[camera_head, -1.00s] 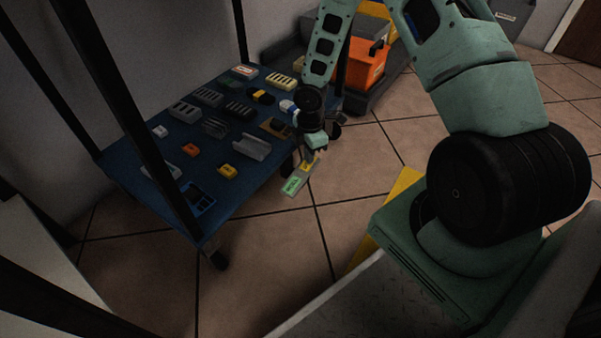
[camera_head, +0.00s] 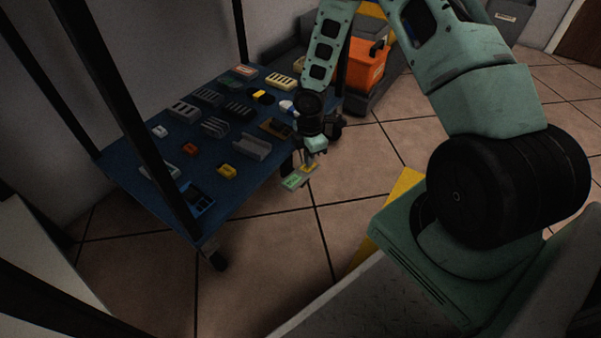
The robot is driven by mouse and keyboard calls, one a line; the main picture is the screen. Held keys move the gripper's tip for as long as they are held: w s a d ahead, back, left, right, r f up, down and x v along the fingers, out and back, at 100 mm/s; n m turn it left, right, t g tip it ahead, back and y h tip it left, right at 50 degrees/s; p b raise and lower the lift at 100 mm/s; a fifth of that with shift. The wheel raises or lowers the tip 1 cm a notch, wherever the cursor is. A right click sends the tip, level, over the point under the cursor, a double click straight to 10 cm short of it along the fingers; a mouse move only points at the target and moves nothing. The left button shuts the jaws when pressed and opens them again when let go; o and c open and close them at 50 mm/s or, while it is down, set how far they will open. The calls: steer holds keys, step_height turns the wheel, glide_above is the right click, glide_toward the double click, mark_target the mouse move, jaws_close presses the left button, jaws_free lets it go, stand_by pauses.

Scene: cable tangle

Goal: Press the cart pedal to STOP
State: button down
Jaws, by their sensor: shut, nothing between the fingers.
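The cart (camera_head: 218,205) is a dark blue shelf on black posts, standing left of centre. Its pedal (camera_head: 293,182) sticks out low at the cart's right side, with a pale green labelled end and a yellow end. The label is too small to read. My gripper (camera_head: 310,161) points down with its fingers shut and empty. Its tips are at the yellow end of the pedal and look to touch it. The contact point itself is partly hidden by the fingers.
An orange box (camera_head: 365,65) is behind my arm.

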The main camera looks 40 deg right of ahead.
step_height(320, 180, up, 7)
steer(key=p, duration=0.7)
steer(key=shift+p, duration=0.3)
steer(key=shift+r, duration=0.1)
steer(key=s+a+r+m+t, duration=0.15)
steer(key=s+r+m, duration=0.3)
steer(key=r, duration=0.45)
steer(key=s+a+r+m, duration=0.3)
steer(key=r+m, duration=0.3)
steer(key=r, duration=0.3)
steer(key=s+a+r+m+t, duration=0.1)
steer(key=s+a+r+m, duration=0.1)
steer(key=s+r+m, duration=0.5)
steer(key=s+a+r+n+g+p, duration=0.1)
steer(key=s+a+r+n+p, duration=0.4)
steer(key=a+r+p, duration=0.3)
steer(key=s+a+r+n+g+p, duration=0.2)
steer(key=s+a+r+n+p, duration=0.3)
steer(key=a+r, duration=0.5)
step_height(320, 180, up, 36)
steer(key=p, duration=3.6)
steer(key=shift+w+f+m+y, duration=0.15)
steer(key=shift+f+m+y, duration=0.15)
steer(key=shift+m, duration=0.15)
